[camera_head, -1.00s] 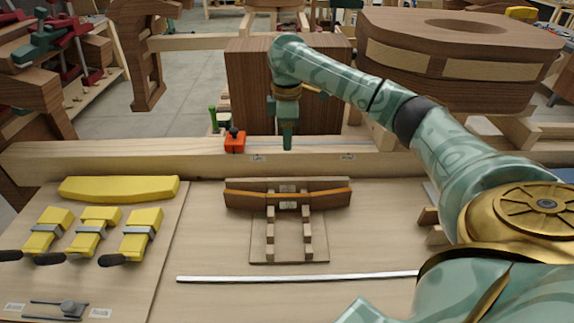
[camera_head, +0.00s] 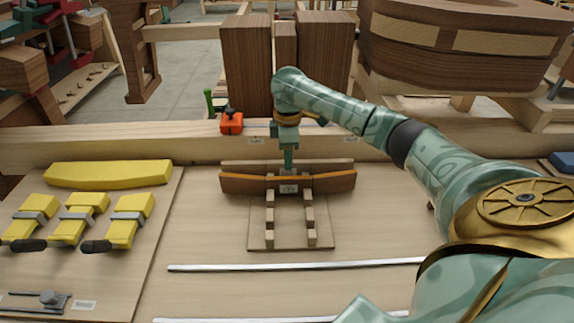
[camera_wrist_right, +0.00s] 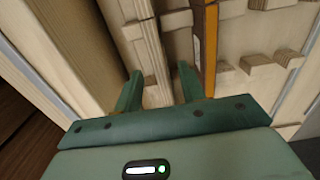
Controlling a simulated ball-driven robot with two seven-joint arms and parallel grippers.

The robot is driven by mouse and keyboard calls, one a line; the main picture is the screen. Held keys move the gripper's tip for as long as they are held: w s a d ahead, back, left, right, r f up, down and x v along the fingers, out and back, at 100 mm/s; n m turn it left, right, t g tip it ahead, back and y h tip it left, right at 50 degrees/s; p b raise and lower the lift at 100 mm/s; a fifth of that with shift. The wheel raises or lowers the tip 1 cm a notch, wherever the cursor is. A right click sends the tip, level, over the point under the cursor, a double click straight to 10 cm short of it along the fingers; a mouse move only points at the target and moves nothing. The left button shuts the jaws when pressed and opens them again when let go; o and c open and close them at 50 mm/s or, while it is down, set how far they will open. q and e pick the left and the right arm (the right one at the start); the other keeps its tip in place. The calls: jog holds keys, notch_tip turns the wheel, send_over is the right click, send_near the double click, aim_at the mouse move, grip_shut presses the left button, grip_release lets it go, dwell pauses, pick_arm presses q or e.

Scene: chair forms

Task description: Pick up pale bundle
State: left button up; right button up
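A jig (camera_head: 286,240) with two rows of pale blocks lies on the bench. A curved brown strip with an orange edge (camera_head: 235,183) spans its back end, with a straighter wooden length (camera_head: 240,165) behind it. In the right wrist view, a pale layered wooden length (camera_wrist_right: 150,50) runs beyond the fingertips, probably the pale bundle; the orange-edged strip (camera_wrist_right: 208,45) is to its right. My right gripper (camera_head: 289,165) points down over the jig's back end. Its fingers (camera_wrist_right: 160,83) are apart, with nothing visibly clamped; contact is unclear. My left gripper is not in view.
Yellow clamps (camera_head: 75,218) and a yellow curved form (camera_head: 110,174) lie on a board at left. An orange item (camera_head: 231,123) stands on the rear beam (camera_head: 110,143). A metal bar (camera_head: 290,266) lies in front of the jig.

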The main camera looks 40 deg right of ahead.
notch_tip(320, 180, down, 2)
jog(key=shift+w+f, duration=0.1)
jog(key=shift+c, duration=0.7)
grip_shut()
jog(key=shift+r, duration=0.2)
